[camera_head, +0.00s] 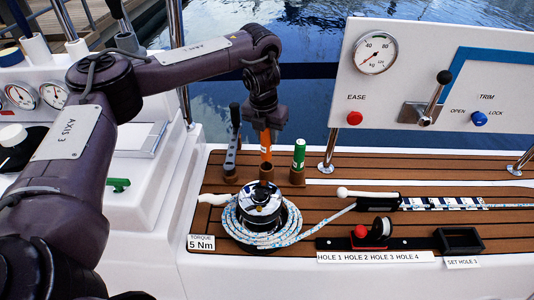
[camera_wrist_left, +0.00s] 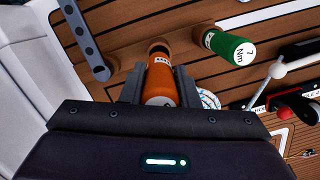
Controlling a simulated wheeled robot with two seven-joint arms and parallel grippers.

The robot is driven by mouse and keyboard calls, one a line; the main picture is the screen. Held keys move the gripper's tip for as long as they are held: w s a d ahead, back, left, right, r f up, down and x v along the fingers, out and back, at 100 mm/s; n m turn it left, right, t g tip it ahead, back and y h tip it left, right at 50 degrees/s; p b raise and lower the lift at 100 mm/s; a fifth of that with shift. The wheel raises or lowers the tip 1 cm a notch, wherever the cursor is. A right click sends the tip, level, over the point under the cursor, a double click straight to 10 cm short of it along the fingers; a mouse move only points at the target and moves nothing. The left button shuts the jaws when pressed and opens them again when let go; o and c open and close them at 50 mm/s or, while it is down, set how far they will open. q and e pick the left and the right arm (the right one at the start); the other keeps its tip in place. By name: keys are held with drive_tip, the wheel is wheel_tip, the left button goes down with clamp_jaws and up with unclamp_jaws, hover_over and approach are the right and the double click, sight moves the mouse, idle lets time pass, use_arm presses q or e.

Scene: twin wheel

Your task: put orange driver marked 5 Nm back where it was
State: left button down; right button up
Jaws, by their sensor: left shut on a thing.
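The orange driver (camera_head: 265,146) stands about upright in my left gripper (camera_head: 265,122), which is shut on its upper part. In the left wrist view the orange driver (camera_wrist_left: 161,80) sits between the two fingers; its marking is not readable. A brown cup (camera_head: 266,172) is directly below the driver, at its lower end. I cannot tell whether the tip is inside the cup. The green driver (camera_head: 299,155) stands in its own brown cup (camera_head: 297,177) just to the right; its end reads 7 Nm in the left wrist view (camera_wrist_left: 240,52). My right gripper is not in view.
A chrome winch (camera_head: 260,203) wrapped with rope is in front. A card (camera_head: 201,243) reads TORQUE 5 Nm. A gauge panel (camera_head: 440,75) rises at the back right. Bare deck lies right of the green driver.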

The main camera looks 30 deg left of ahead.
sight(267, 150)
use_arm(q)
wheel_tip(267, 150, down, 5)
drive_tip(key=shift+f+b, duration=0.1)
drive_tip(key=shift+b, duration=0.45)
drive_tip(key=shift+f, duration=0.35)
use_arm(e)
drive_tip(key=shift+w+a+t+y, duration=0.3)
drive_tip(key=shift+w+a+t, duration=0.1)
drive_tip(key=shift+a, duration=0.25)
use_arm(q)
drive_tip(key=c, duration=1.1)
unclamp_jaws()
drive_tip(key=shift+f, duration=0.1)
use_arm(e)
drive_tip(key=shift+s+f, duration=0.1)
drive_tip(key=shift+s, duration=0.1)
